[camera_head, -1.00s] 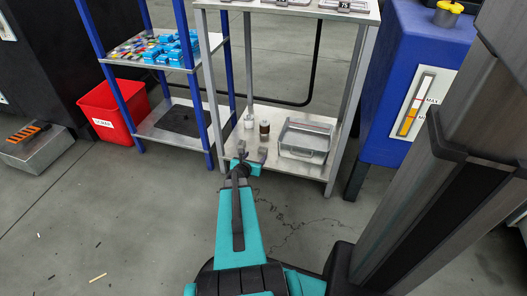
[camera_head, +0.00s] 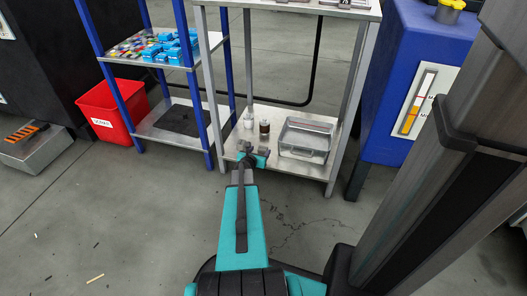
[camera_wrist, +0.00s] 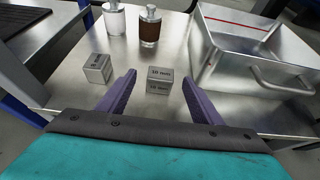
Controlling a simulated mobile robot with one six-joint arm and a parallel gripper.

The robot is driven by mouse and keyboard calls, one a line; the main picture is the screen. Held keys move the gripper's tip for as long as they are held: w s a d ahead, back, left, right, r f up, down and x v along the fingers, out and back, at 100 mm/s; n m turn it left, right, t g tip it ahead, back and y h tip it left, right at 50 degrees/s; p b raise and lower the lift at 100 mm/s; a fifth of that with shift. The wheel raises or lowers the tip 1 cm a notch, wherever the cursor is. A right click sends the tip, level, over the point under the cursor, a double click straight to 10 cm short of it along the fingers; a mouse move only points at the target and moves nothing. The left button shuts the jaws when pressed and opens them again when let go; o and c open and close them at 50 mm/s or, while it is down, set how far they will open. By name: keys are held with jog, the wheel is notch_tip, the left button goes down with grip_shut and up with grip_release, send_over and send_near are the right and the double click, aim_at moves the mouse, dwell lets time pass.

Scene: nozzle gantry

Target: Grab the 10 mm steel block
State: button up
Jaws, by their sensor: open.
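The steel block (camera_wrist: 159,74) labelled "10 mm" is a small grey cube on the lower shelf (camera_wrist: 180,118) of the steel table. In the wrist view it shows between the two purple fingers of my gripper (camera_wrist: 159,79), with a gap on both sides. I cannot tell how far the fingertips are above or short of it. My gripper is open and empty. In the head view my gripper (camera_head: 256,157) is at the front edge of the lower shelf, and the blocks are not clearly visible there.
A second steel block (camera_wrist: 97,68), its label unclear, sits to the left. Behind stand a white-silver bottle (camera_wrist: 114,18) and a brown bottle (camera_wrist: 150,26). A metal tray (camera_wrist: 255,55) with a handle is close on the right. Table legs (camera_head: 208,110) bound the shelf.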

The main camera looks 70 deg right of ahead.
aim_at(262, 148)
jog(key=shift+d, duration=0.15)
jog(key=shift+b+x, duration=0.8)
jog(key=shift+x, duration=1.85)
grip_shut()
